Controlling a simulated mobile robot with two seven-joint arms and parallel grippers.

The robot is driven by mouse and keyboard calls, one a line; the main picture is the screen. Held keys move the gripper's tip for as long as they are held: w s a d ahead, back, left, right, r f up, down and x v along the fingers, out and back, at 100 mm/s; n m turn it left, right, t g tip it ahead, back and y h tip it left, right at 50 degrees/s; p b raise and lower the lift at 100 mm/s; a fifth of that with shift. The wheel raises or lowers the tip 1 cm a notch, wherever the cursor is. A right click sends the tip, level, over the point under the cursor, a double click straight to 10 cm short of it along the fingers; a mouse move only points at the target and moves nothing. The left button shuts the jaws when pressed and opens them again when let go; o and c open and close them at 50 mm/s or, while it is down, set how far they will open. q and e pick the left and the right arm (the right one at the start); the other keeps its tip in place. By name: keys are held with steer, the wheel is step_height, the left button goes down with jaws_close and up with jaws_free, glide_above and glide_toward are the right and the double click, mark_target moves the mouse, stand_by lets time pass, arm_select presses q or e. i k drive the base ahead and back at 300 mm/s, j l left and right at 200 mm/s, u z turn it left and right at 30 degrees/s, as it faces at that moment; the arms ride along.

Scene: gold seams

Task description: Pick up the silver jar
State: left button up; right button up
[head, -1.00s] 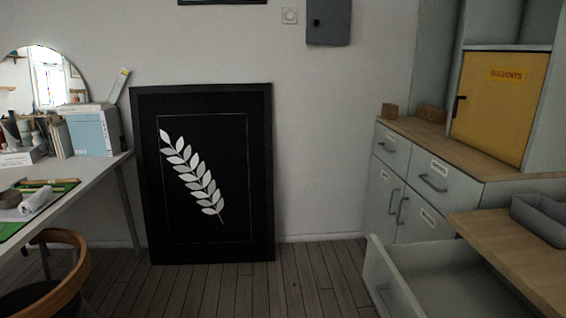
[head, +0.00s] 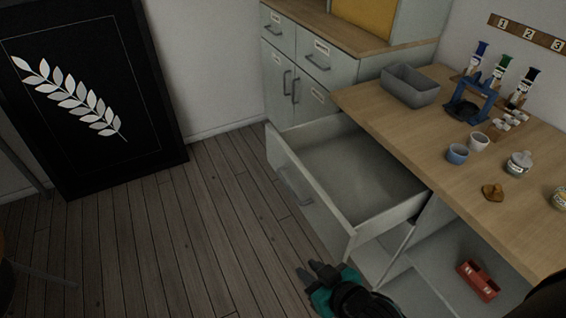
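A small silver jar with a lid (head: 519,164) stands upright on the wooden counter at the right in the head view. My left gripper is not in view.
The open empty drawer (head: 362,172) juts out below the wooden counter (head: 440,148). Blue cup (head: 457,154), white cup (head: 479,141), brown lump (head: 492,192) and patterned jar (head: 560,197) stand near the silver jar. A grey bin (head: 410,88) and blue stand (head: 470,103) are behind. A red object (head: 478,281) lies below.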

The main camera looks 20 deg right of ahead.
mark_target(511, 168)
steer(key=z, duration=2.2)
steer(key=i+l, duration=0.1)
steer(key=l, duration=0.35)
steer(key=i+l, duration=0.1)
steer(key=l, duration=0.35)
steer(key=u, duration=0.45)
steer(key=l+u, duration=0.15)
steer(key=u, duration=0.7)
